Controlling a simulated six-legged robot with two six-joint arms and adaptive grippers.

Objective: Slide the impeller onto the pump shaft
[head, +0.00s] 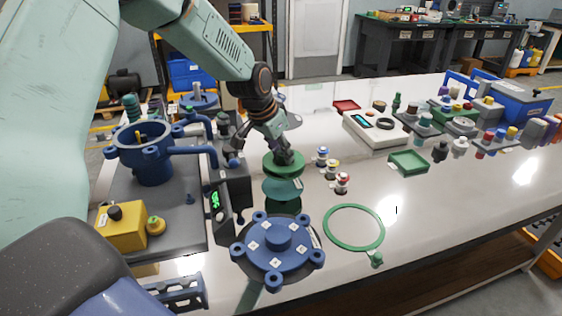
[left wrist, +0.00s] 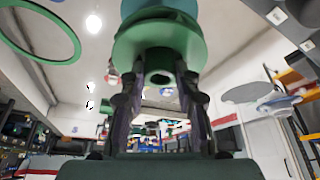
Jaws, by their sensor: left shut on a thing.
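My left gripper (head: 284,157) is shut on the hub of the impeller, a green disc (head: 272,166) with a teal disc (head: 283,190) below it. It holds them upright over the table, behind the blue flanged cover. In the left wrist view the fingers (left wrist: 160,85) stand either side of the green hub (left wrist: 159,64), with the green disc (left wrist: 128,50) and teal disc (left wrist: 185,32) beyond. A blue pump housing (head: 152,168) stands at the left, apart from the impeller. A thin yellowish rod shows in its opening; I cannot tell whether this is the pump shaft. My right gripper is not in view.
The blue cover (head: 277,250) and a green ring (head: 354,206) lie in front. A dark box with a green display (head: 216,201) stands between housing and impeller. Small capped fittings (head: 331,169) stand to the right, near a green tray (head: 408,162). The right front table is clear.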

